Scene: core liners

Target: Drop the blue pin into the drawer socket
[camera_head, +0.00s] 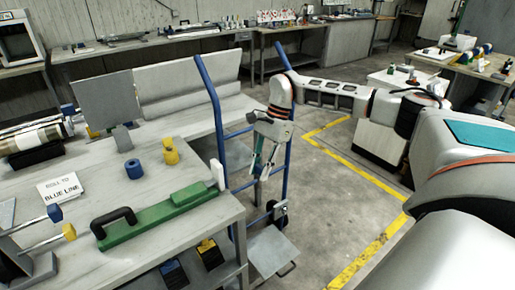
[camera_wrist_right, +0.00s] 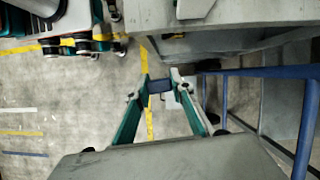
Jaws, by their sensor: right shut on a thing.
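My right gripper (camera_head: 262,172) hangs fingers down off the right end of the near bench, in front of the blue hand truck. In the right wrist view its fingertips (camera_wrist_right: 161,87) are shut on a small dark blue piece (camera_wrist_right: 160,86), which looks like the blue pin. In the head view the held piece is too small to make out. Two dark open drawers show under the bench edge, one with a blue part (camera_head: 173,270) and one with a yellow part (camera_head: 207,246). Their sockets cannot be made out clearly. My left gripper is not in view.
The blue hand truck (camera_head: 213,95) stands close to my right gripper. On the bench are a green block with a black handle (camera_head: 150,215), a blue cylinder (camera_head: 133,169), yellow cylinders (camera_head: 170,153) and a sign (camera_head: 61,188). Floor with yellow lines is clear to the right.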

